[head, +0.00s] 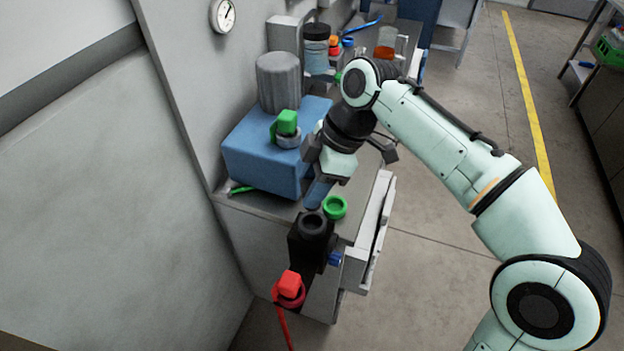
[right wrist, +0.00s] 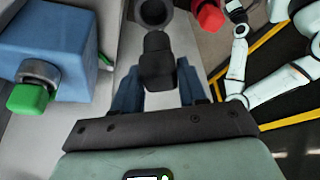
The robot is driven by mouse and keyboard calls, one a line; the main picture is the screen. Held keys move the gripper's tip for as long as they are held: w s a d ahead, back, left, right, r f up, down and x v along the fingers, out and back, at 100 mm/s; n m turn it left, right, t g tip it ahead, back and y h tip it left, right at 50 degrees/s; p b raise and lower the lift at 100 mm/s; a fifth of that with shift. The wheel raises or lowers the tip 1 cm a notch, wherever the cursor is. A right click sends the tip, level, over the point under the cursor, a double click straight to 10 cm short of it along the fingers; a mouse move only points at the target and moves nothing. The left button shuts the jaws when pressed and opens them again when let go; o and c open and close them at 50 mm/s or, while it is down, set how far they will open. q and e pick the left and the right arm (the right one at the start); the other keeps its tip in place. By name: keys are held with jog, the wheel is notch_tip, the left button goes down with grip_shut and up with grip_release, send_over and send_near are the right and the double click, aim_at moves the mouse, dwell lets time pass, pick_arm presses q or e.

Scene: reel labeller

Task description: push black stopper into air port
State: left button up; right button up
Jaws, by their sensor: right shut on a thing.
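The black stopper (right wrist: 157,62) is between the blue fingers of my right gripper (right wrist: 158,90) in the right wrist view. My right gripper is shut on it. The stopper's free end points toward a dark round opening (right wrist: 153,12), which looks like the air port, with a small gap in the picture. In the head view the dark ring-shaped opening (head: 313,222) tops a black block, just below my right gripper (head: 320,192). The stopper is hidden by the gripper there. My left gripper does not show in the head view.
A blue box (head: 262,160) with a green knob (head: 287,123) stands beside my right gripper. A green ring (head: 335,207) sits right of the opening, and a red knob (head: 289,284) is in front. Jars stand farther back.

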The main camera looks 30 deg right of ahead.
jog(key=shift+f+b, duration=0.45)
jog(key=shift+f, duration=0.2)
jog(key=shift+f, duration=0.1)
jog(key=shift+f+b, duration=1.35)
jog(key=shift+f, duration=0.35)
jog(key=shift+f+b, duration=1.2)
jog(key=shift+f, duration=0.4)
jog(key=shift+f, duration=0.55)
